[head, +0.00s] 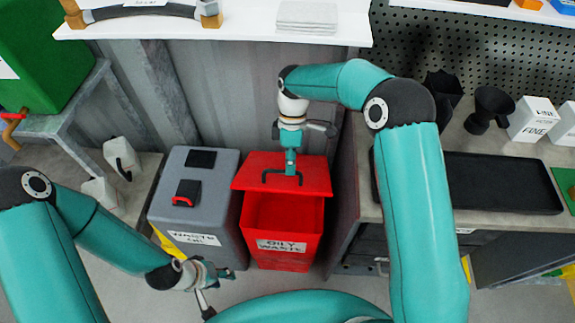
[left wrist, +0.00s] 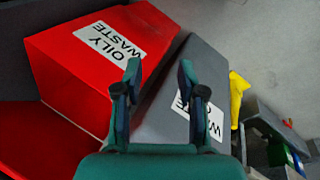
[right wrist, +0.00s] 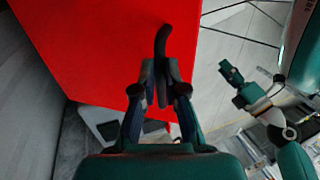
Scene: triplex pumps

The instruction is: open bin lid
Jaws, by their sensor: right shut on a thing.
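The red bin labelled OILY WASTE (head: 282,260) stands on the floor in the middle of the head view. Its red lid (head: 318,178) is at the top rear and looks raised, with a red opening showing in front of it. My right gripper (head: 291,170) is shut on the lid's black handle (head: 267,176). The right wrist view shows the fingers (right wrist: 160,90) closed on the handle (right wrist: 163,42) against the red lid (right wrist: 100,50). My left gripper (head: 220,275) is low, in front of the grey bin, open and empty. The left wrist view (left wrist: 160,80) shows its fingers apart.
A workbench with a black tray (head: 500,183) is close on the right. A white shelf (head: 230,28) is above. Clear floor lies in front of the bins.

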